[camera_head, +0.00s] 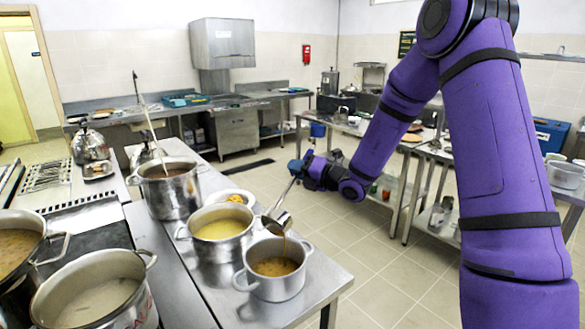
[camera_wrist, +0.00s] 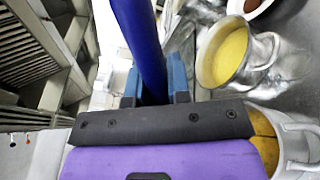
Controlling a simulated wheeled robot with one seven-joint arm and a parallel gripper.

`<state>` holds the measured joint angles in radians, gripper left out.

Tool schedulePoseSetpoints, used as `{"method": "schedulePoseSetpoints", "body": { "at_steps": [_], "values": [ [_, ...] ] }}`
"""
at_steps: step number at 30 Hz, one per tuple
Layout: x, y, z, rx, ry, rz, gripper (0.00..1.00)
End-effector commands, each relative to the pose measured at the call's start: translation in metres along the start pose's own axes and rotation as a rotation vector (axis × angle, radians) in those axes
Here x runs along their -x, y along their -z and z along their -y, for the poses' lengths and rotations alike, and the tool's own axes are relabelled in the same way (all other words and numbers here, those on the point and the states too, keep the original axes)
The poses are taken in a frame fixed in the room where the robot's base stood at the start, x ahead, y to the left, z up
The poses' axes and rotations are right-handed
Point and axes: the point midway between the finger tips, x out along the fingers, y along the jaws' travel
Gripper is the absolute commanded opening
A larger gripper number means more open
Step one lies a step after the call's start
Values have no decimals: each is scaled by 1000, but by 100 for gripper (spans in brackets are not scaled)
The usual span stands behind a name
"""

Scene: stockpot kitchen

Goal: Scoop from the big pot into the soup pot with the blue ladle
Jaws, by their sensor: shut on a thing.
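My gripper (camera_head: 300,170) is shut on the blue handle (camera_wrist: 140,40) of the ladle (camera_head: 277,222). The ladle's metal bowl is tilted above the small soup pot (camera_head: 262,288) at the front of the steel counter. A thin brown streak runs from the bowl down towards the brown soup in this pot. The big pot (camera_head: 172,200), taller and holding brown liquid, stands farther back on the same counter. In the wrist view the blue fingertips (camera_wrist: 155,85) close on the handle; the ladle's bowl is not seen there.
A pot of yellow soup (camera_head: 220,245) stands between the two, close to the ladle; it also shows in the wrist view (camera_wrist: 238,82). A white plate with orange food (camera_head: 230,196) lies behind it. Large pots (camera_head: 110,275) crowd the left. Open tiled floor (camera_head: 390,270) lies right of the counter.

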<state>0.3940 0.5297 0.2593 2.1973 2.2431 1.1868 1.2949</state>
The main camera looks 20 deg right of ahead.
Motion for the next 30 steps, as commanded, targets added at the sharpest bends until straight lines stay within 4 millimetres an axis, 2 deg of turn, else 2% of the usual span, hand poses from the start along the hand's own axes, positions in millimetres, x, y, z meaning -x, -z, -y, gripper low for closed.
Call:
{"method": "schedulePoseSetpoints", "body": {
  "at_steps": [22, 30],
  "values": [
    [0, -18, 60, -375, -5, 0, 0],
    [0, -17, 83, -513, -6, 0, 0]
  ]
}}
